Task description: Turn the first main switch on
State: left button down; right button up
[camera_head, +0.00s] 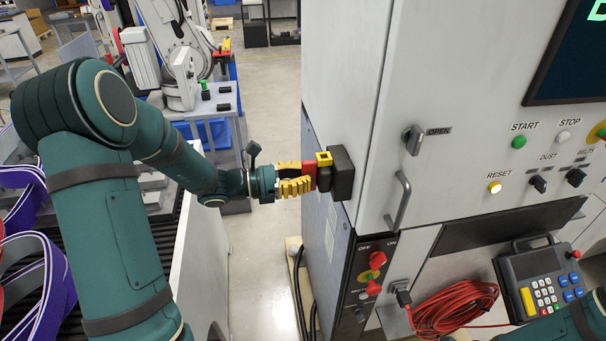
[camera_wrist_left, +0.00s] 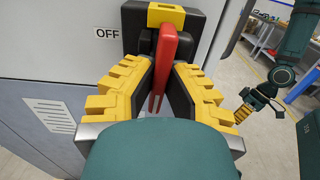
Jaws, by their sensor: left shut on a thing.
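A main switch stands out from the cabinet's left side, with a black housing (camera_head: 341,172) and a red lever (camera_head: 309,176). In the left wrist view the red lever (camera_wrist_left: 166,58) points up the picture, in front of the black and yellow housing (camera_wrist_left: 165,14). An OFF label (camera_wrist_left: 107,33) is left of it. My left gripper (camera_head: 297,181) is shut on the red lever, its yellow fingers on both sides. My right gripper (camera_wrist_left: 243,112) shows small at the right of the left wrist view; its jaws are too small to judge.
A front panel (camera_head: 372,276) carries a red and yellow switch marked OFF and ON. A door handle (camera_head: 398,202) juts from the cabinet front. A red cable coil (camera_head: 455,307) and a keypad pendant (camera_head: 542,281) are at the lower right. Floor is open behind my left gripper.

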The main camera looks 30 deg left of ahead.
pick_arm(q)
jog(key=shift+n, duration=0.4)
jog(key=c, duration=1)
grip_release()
jog(key=shift+d, duration=0.1)
jog(key=v, duration=1.2)
